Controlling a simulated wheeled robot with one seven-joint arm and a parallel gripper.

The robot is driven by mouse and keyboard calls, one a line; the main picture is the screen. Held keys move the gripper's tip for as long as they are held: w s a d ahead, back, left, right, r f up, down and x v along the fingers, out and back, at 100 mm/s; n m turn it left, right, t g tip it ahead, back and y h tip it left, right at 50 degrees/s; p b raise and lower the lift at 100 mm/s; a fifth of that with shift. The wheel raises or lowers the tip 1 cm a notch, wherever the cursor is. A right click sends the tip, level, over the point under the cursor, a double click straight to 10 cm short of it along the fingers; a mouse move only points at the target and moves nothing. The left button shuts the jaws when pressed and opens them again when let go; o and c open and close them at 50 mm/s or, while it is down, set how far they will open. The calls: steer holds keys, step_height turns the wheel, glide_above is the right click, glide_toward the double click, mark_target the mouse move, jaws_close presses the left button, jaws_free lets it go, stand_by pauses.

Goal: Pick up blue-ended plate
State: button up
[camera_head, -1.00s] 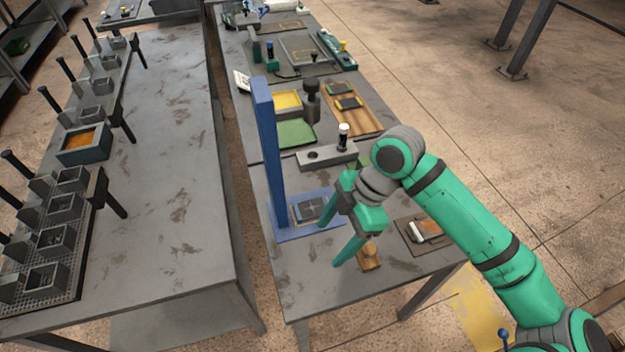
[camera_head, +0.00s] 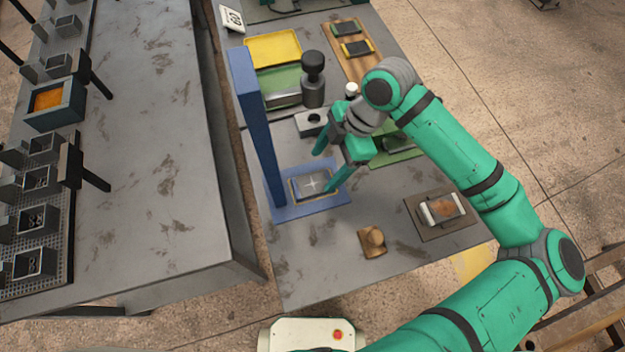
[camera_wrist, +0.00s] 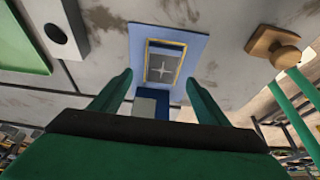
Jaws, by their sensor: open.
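A plate with clearly blue ends cannot be made out. A grey plate with a pale cross (camera_head: 312,182) lies inside a yellow border on a blue base (camera_head: 281,212); it also shows in the wrist view (camera_wrist: 162,66). A blue post (camera_head: 253,120) rises at the base's left side. My gripper (camera_head: 328,166) is open and empty, its fingers apart above the base area. In the wrist view my gripper (camera_wrist: 158,80) has its fingertips on either side of the plate's near part. Two dark plates, one with green ends (camera_head: 347,28) and one with yellow ends (camera_head: 357,48), lie on a wooden board.
A wooden knob (camera_head: 374,239) and a brown mat (camera_head: 458,224) with a white-ended piece lie near the front. A dark weight (camera_head: 313,80), yellow tray (camera_head: 272,36) and green tray (camera_head: 293,74) stand farther back. The front-left tabletop is clear.

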mark_target(313, 184)
steer(key=x, duration=0.5)
steer(key=shift+s+f, duration=0.1)
steer(key=shift+s, duration=0.15)
steer(key=shift+w+a+f, duration=0.1)
steer(key=shift+a+f, duration=0.1)
steer(key=shift+f, duration=0.15)
steer(key=shift+d, duration=0.15)
jaws_close()
steer(key=shift+r, duration=0.15)
